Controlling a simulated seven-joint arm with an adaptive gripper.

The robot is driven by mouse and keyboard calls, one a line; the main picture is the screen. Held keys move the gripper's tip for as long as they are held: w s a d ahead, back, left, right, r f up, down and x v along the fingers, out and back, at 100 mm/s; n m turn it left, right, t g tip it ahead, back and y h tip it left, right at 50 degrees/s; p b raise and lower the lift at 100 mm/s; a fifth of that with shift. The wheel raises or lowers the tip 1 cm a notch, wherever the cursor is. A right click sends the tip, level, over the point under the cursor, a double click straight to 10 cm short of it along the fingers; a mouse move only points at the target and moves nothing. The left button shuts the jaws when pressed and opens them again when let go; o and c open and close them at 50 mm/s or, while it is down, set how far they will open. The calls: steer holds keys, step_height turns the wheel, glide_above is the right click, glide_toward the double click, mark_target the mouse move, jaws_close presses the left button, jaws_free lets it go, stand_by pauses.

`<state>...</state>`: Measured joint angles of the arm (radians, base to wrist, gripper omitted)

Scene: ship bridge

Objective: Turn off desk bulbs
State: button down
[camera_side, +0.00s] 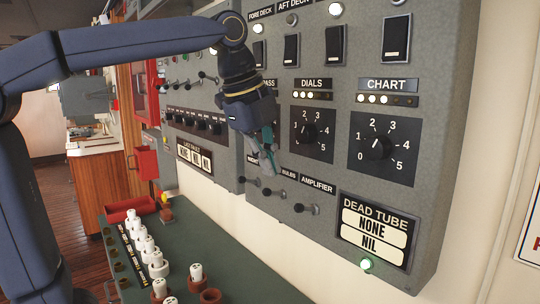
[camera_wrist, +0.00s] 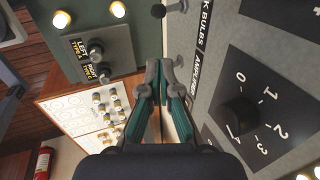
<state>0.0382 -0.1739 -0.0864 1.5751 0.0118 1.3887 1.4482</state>
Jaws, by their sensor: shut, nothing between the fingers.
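My gripper (camera_side: 264,160) is shut and empty, pointing down in front of the grey wall panel. Its closed fingers also show in the wrist view (camera_wrist: 165,68). A label ending in "BULBS" (camera_side: 289,172), partly covered by my fingers, sits just right of the fingertips; it reads "K BULBS" in the wrist view (camera_wrist: 206,28). Below it is a row of small levers, the middle one (camera_side: 274,192) just under my fingertips, apparently apart from them. White bulbs (camera_side: 147,246) stand in sockets along the green desk (camera_side: 215,240). Two round bulbs (camera_wrist: 117,9) glow in the wrist view.
The amplifier lever (camera_side: 306,208) is at the right of the row. Above are the dials knob (camera_side: 310,131), the chart knob (camera_side: 377,148) and black rocker switches (camera_side: 291,50). The "DEAD TUBE" display (camera_side: 374,230) is lower right. A red tray (camera_side: 128,209) lies on the desk.

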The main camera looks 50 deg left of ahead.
mark_target(275, 193)
steer(key=shift+w+a+f, duration=0.3)
steer(key=shift+a+f, duration=0.2)
steer(key=shift+f, duration=0.25)
steer(key=shift+w+a+f, duration=0.25)
steer(key=shift+a+f, duration=0.2)
steer(key=shift+f, duration=0.25)
steer(key=shift+w+a+f, duration=0.3)
steer(key=shift+a+f, duration=0.2)
steer(key=shift+f, duration=0.25)
steer(key=shift+s+f+t, duration=0.4)
steer(key=shift+f+t, duration=0.05)
steer(key=shift+t, duration=0.45)
steer(key=shift+s+f+t, duration=0.25)
steer(key=shift+f+t, duration=0.05)
steer(key=shift+f, duration=0.2)
steer(key=shift+s+f+t, duration=0.2)
steer(key=shift+f+t, duration=0.1)
steer(key=shift+f, duration=0.2)
steer(key=shift+r, duration=0.8)
